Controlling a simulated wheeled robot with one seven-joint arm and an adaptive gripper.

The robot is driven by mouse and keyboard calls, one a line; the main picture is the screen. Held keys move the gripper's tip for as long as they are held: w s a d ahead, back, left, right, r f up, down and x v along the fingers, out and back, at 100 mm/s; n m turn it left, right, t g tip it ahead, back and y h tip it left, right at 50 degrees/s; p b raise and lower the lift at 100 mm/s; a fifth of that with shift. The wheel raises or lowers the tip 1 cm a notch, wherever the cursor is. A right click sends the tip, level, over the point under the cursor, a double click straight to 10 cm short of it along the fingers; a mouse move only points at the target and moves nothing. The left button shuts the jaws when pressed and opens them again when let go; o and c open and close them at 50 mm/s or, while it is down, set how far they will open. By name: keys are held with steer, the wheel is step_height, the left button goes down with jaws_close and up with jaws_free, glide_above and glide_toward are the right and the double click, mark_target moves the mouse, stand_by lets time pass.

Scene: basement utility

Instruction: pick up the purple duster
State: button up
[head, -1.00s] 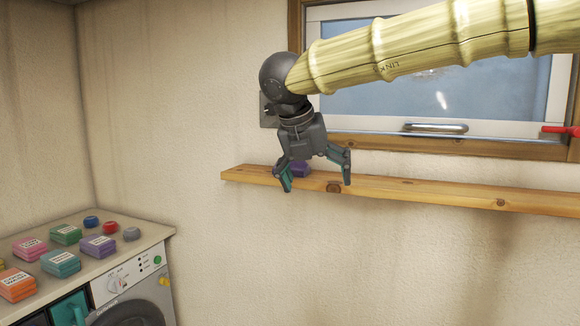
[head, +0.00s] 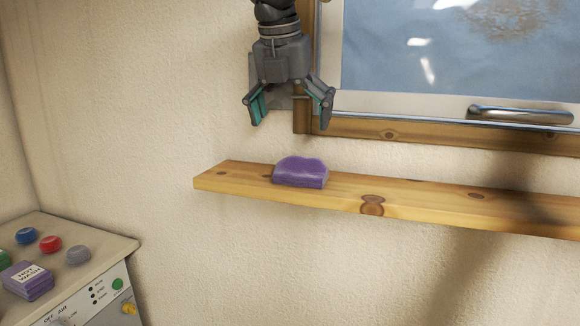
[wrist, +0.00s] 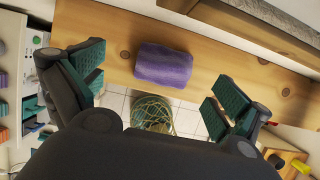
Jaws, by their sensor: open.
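The purple duster (head: 300,173) lies on a wooden shelf (head: 420,199) below the window, near the shelf's left end. My gripper (head: 290,112) points down above the shelf, open and empty, a little up and left of the duster in the head view. In the wrist view the duster (wrist: 163,66) lies on the shelf (wrist: 110,30) beyond the fingertips, roughly midway between the two open fingers (wrist: 160,85). Nothing hides the duster in either current view.
The window frame (head: 390,133) is close behind my gripper and the shelf. A washing machine top at lower left carries a "hot wash" purple block (head: 27,281) and several coloured knobs, one of them red (head: 50,243). The shelf right of the duster is clear.

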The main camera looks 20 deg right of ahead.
mark_target(304, 158)
steer(key=shift+d+f, duration=0.15)
steer(key=shift+f, duration=0.2)
steer(key=x, duration=0.1)
steer(key=p+x, duration=0.1)
steer(key=x, duration=0.1)
steer(key=p+x, duration=0.1)
steer(key=x, duration=0.1)
steer(key=shift+s+f, duration=0.15)
steer(key=shift+s, duration=0.25)
steer(key=shift+s+d+f+p, duration=0.15)
steer(key=shift+d+f+p, duration=0.1)
steer(key=shift+f+p, duration=0.3)
steer(key=shift+s+d+f+p, duration=0.1)
steer(key=shift+d+f+p, duration=0.15)
steer(key=shift+f+p, duration=0.25)
steer(key=shift+s+f, duration=0.2)
steer(key=shift+s, duration=0.15)
steer(key=shift+f, duration=0.2)
steer(key=shift+w+f, duration=0.4)
steer(key=shift+w, duration=0.4)
steer(key=shift+s+r, duration=0.25)
steer(key=shift+s, duration=0.25)
steer(key=c, duration=0.8)
steer(key=shift+w, duration=0.25)
